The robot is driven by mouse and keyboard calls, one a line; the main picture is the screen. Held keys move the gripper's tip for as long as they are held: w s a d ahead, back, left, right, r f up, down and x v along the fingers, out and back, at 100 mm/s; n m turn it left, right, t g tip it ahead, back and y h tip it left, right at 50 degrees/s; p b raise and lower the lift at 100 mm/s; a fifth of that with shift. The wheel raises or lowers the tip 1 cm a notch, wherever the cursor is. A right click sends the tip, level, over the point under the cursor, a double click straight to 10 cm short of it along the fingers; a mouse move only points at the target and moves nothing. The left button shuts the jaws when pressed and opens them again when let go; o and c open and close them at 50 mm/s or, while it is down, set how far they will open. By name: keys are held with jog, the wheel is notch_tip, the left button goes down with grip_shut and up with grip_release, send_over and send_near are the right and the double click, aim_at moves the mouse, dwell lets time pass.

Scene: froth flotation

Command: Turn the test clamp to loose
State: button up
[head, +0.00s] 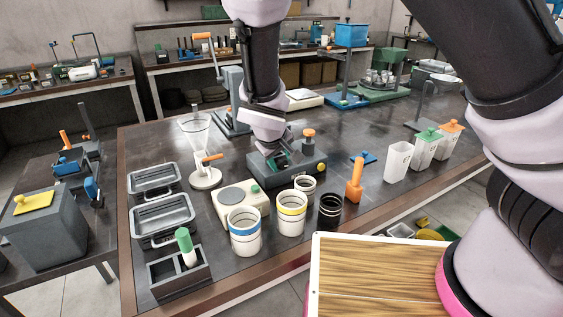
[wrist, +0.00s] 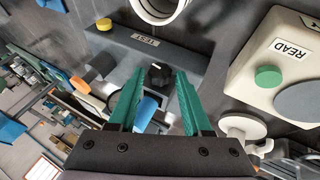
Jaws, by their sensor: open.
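The dark grey test unit (head: 262,172) stands mid-bench in the head view. In the wrist view its body (wrist: 190,58) carries a TEST label (wrist: 145,40) and a round black knob (wrist: 158,75) with a pale pointer mark, apparently the test clamp. My gripper (wrist: 160,73) is open, its green fingers on either side of the knob; I cannot tell whether they touch it. In the head view my gripper (head: 277,162) is low over the unit and hides the knob. A blue rounded piece (wrist: 147,111) shows between the fingers, lower in the wrist view.
The pale READ box (head: 232,207) stands close by, front left of the unit. Blue-banded (head: 244,232) and yellow-banded (head: 291,213) cups and a black cup (head: 330,210) stand in front. A glass funnel stand (head: 205,178) is left. An orange-handled tool (head: 354,188) is right.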

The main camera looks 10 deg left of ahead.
jog(key=v, duration=1)
jog(key=shift+d, duration=0.15)
jog(key=w+d+r+m+g+y, duration=0.1)
jog(key=w+d+r+m+g, duration=0.2)
jog(key=d+r, duration=0.5)
jog(key=w+d+r+m+g+y, duration=0.1)
jog(key=w+d+r+m+y, duration=0.3)
jog(key=d, duration=0.8)
jog(key=s+d+r+m+t+h, duration=0.2)
jog(key=s+d+r+m+t, duration=0.2)
jog(key=s+d+r, duration=0.7)
jog(key=shift+d+r+m+t, duration=0.3)
jog(key=shift+d+r+m, duration=0.45)
jog(key=shift+d, duration=1.1)
